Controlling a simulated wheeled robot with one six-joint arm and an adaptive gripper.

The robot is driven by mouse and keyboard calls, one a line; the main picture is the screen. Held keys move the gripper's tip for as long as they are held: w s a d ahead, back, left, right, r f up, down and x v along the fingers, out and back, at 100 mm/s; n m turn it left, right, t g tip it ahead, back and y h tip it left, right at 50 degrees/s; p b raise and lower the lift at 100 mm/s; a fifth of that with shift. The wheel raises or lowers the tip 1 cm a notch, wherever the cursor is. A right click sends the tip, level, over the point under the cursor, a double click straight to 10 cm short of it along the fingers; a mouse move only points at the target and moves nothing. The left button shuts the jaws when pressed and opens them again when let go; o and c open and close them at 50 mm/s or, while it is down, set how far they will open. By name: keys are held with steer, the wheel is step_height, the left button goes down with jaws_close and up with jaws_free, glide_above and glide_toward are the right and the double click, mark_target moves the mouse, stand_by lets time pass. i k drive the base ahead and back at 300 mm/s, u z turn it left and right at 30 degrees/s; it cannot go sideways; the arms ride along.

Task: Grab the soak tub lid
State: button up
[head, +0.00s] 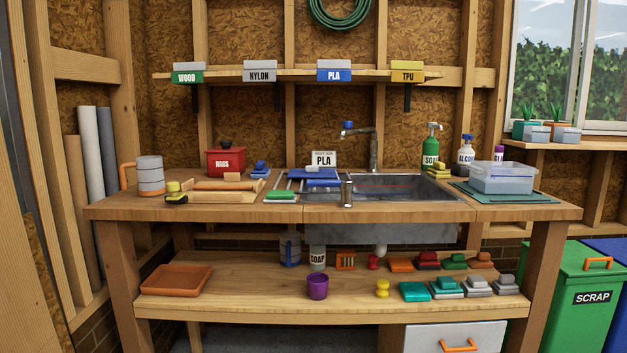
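A translucent grey-blue tub (501,184) stands on a dark green mat (545,199) at the right end of the bench, right of the sink. A pale, flat top (503,168) shows on the tub. I cannot clearly tell whether this is a separate lid lying on it or the open rim. No other loose lid of that kind is clearly visible. My gripper is not in view.
The sink (400,190) with its tap (373,150) lies left of the tub. A green soap bottle (430,150), an alcohol bottle (466,153) and a purple-capped bottle (499,154) stand behind. The bench's front right edge (530,212) is clear.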

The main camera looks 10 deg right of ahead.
mark_target(311, 171)
steer(key=u, duration=1.3)
steer(key=i, duration=1.45)
steer(key=u, duration=1.45)
steer(key=i, duration=0.15)
steer(key=z, duration=3.35)
steer(key=k, duration=0.25)
